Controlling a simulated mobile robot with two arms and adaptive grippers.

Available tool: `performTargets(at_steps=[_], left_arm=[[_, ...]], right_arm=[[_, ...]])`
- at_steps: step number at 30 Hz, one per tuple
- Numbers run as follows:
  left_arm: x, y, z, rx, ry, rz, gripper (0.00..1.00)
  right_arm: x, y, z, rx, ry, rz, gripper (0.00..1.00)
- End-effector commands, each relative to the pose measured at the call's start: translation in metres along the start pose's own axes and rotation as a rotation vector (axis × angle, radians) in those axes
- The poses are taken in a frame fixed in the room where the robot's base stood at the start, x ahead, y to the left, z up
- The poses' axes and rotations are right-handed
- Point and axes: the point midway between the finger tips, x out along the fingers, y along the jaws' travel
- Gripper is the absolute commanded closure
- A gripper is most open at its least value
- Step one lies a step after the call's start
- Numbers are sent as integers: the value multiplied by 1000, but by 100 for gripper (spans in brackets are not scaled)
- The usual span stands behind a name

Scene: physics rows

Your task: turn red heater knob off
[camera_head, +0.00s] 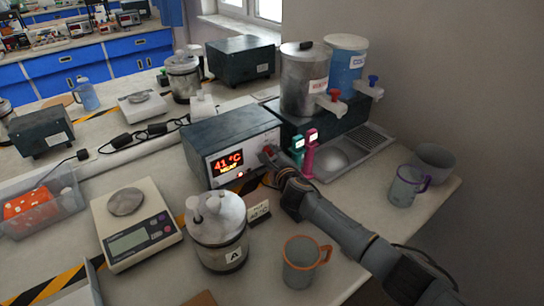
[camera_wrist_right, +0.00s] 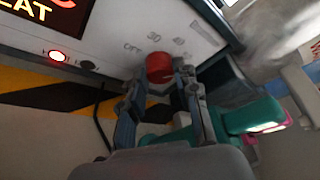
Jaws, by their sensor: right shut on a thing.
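The heater (camera_head: 228,146) is a dark box with a white front panel. Its display reads 41 °C with HEAT below, and a small red lamp is lit, also seen in the right wrist view (camera_wrist_right: 57,56). The red knob (camera_wrist_right: 160,68) sits on the panel below printed marks, OFF and 30 among them. My right gripper (camera_wrist_right: 158,82) is shut on the red knob, one finger on each side. In the head view the right gripper (camera_head: 270,155) reaches the panel's right end and mostly hides the knob. My left gripper is not in view.
A green pipette-like tool (camera_wrist_right: 255,115) and a pink one (camera_head: 310,155) stand close right of my gripper. Jar A (camera_head: 218,240), a small temperature card (camera_head: 259,213) and an orange-handled mug (camera_head: 300,262) stand in front. A scale (camera_head: 135,225) is at left.

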Motion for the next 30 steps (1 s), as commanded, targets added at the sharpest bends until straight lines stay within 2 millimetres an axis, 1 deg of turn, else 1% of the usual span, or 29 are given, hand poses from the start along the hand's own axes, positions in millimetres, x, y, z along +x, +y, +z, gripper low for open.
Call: performTargets(at_steps=[10, 20, 21, 23, 24, 30], left_arm=[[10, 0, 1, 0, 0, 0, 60], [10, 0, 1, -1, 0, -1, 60], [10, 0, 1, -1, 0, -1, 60], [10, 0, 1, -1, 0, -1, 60], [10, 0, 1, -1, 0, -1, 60], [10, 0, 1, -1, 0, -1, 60]], right_arm=[[0, 4, -2, -200, -1, -85, 100], [0, 3, -2, -222, -1, -96, 100], [0, 3, -2, -222, -1, -96, 67], [0, 3, -2, -222, -1, -95, 55], [0, 3, -2, -222, -1, -95, 47], [0, 3, -1, -222, -2, -96, 46]])
